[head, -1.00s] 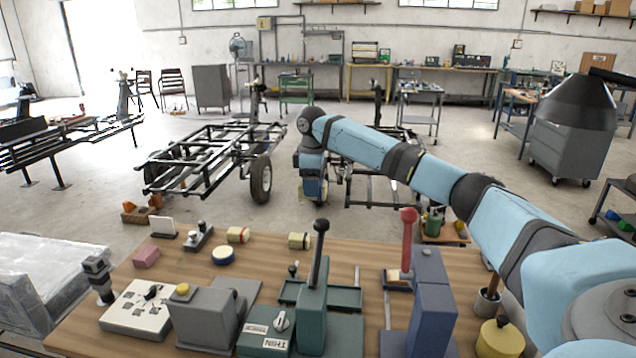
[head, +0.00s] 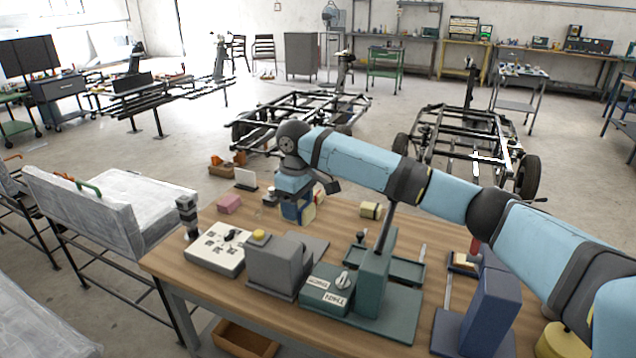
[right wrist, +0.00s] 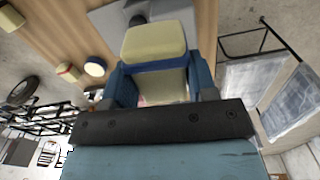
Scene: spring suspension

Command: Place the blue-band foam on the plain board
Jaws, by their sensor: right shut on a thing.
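My right gripper (head: 297,212) hangs over the back left part of the wooden table, its fingers pointing down. In the right wrist view its blue fingers (right wrist: 160,84) are shut on a cream foam block with a dark blue band (right wrist: 155,42). In the head view the held foam (head: 308,214) is partly hidden by the gripper. A bare grey plate (head: 316,250) lies beside a grey box-shaped device; I cannot tell whether it is the plain board. It also shows behind the foam in the right wrist view (right wrist: 108,20). My left gripper is not in view.
A pink block (head: 229,204), a white control panel (head: 214,248), the grey device (head: 274,266) and a green lever press (head: 374,275) stand on the wooden table (head: 190,268). Another cream block (head: 370,210) lies at the back. A blue tool (head: 492,310) stands at the right.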

